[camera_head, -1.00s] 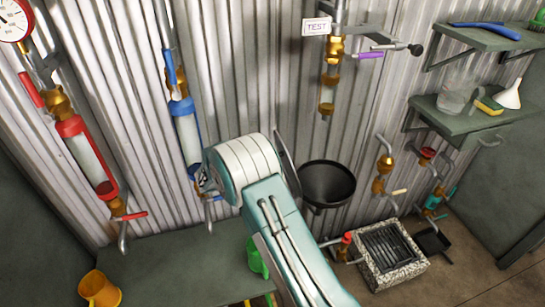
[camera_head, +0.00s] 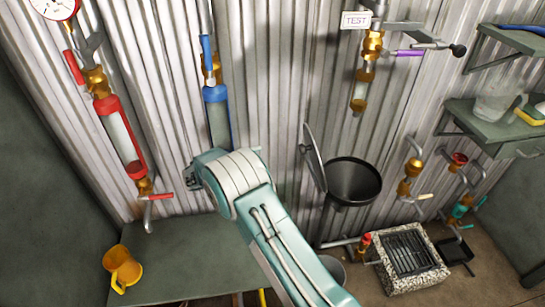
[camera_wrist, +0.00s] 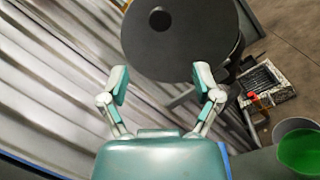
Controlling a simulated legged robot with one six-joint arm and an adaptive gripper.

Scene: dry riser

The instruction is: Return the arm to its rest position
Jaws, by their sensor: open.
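My gripper (camera_wrist: 158,88) is open and empty in the wrist view, its two fingers spread apart. Beyond the fingertips is the round dark lid (camera_wrist: 180,35) of the black funnel bin. In the head view my teal and white arm (camera_head: 240,190) reaches up from the bottom, its front end before the corrugated wall, just below the blue-sleeved pipe (camera_head: 217,115). The gripper itself is mostly hidden behind the arm there.
The black funnel (camera_head: 353,180) with its raised lid (camera_head: 313,157) stands right of my arm. A green bench (camera_head: 185,255) holds a yellow mug (camera_head: 122,268). A red-sleeved pipe (camera_head: 120,135) is at left. A stone-rimmed drain (camera_head: 410,257) and shelves (camera_head: 490,120) are at right.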

